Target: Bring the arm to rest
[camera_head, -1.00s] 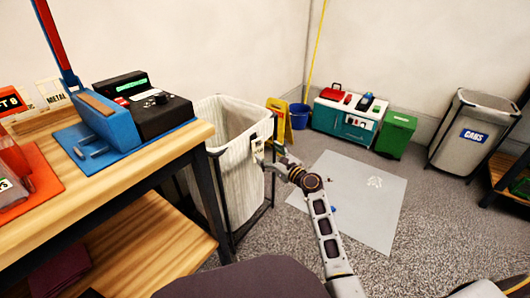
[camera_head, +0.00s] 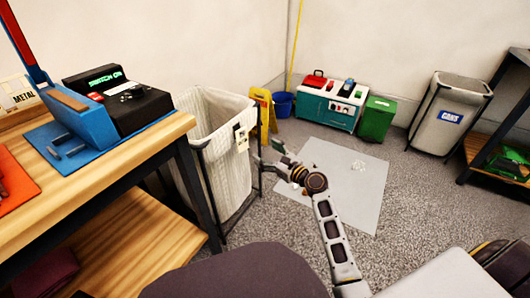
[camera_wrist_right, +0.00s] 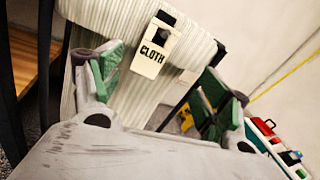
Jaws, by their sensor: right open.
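My right arm reaches forward from the bottom of the head view. Its gripper (camera_head: 268,157) is at the right side of a white striped cloth hamper (camera_head: 217,160), above the floor. In the wrist view the two green-padded fingers (camera_wrist_right: 165,88) stand wide apart with nothing between them. The hamper (camera_wrist_right: 95,18) and its "CLOTH" tag (camera_wrist_right: 151,58) show beyond the fingers. I cannot tell whether a finger touches the hamper. My left gripper is out of view.
A wooden bench (camera_head: 100,165) with a blue and black machine (camera_head: 115,98) stands at left. Behind are a yellow sign (camera_head: 262,108), blue bucket (camera_head: 283,104), teal cart (camera_head: 328,108), green box (camera_head: 376,118) and cans bin (camera_head: 450,112).

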